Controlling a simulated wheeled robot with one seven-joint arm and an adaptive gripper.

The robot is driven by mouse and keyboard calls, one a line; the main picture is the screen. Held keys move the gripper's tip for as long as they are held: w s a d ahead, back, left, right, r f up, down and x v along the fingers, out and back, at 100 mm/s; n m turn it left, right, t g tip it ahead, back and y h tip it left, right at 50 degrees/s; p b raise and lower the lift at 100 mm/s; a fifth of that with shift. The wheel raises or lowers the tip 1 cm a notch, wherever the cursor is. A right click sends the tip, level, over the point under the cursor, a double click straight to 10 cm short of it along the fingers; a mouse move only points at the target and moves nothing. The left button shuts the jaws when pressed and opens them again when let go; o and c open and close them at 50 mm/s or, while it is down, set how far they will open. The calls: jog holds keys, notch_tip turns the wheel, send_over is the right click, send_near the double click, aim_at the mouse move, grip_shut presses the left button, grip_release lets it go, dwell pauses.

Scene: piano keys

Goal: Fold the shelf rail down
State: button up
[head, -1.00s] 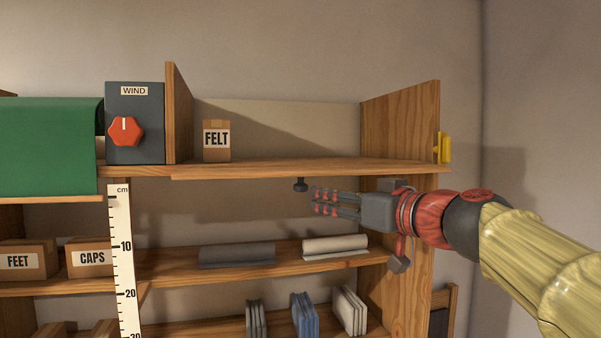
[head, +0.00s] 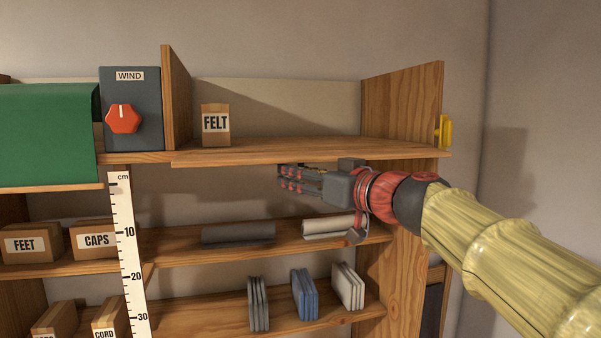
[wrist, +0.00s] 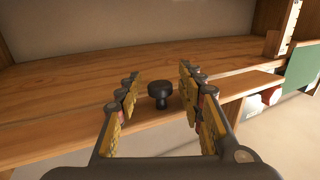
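The shelf rail (head: 300,154) appears as a wooden strip along the front edge of the upper shelf, lying roughly level. In the wrist view the strip (wrist: 75,138) carries a black round knob (wrist: 160,92). My gripper (head: 281,178) is just below the shelf front, pointing left, under the right half of the strip. In the wrist view my gripper (wrist: 157,88) is open, with the knob between its spread fingers and visible gaps on both sides. The knob is hidden by my gripper in the head view.
A FELT box (head: 216,125) stands on the upper shelf, left of the right side panel (head: 402,105). A yellow fitting (head: 444,132) is on that panel's outer side. Grey rolls (head: 238,233) lie on the shelf below. A ruler (head: 129,255) hangs at left.

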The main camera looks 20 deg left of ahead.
jog(key=shift+c, duration=0.4)
grip_shut()
jog(key=shift+r, duration=0.1)
jog(key=shift+s+r+h+p, duration=0.15)
jog(key=shift+r+h+p, duration=0.15)
jog(key=shift+p, duration=0.85)
jog(key=shift+s+d+m+g+h+p, duration=0.2)
jog(key=shift+m+g+h+p, duration=0.3)
jog(key=shift+p, duration=0.75)
jog(key=shift+o, duration=0.4)
grip_release()
jog(key=shift+w, duration=0.1)
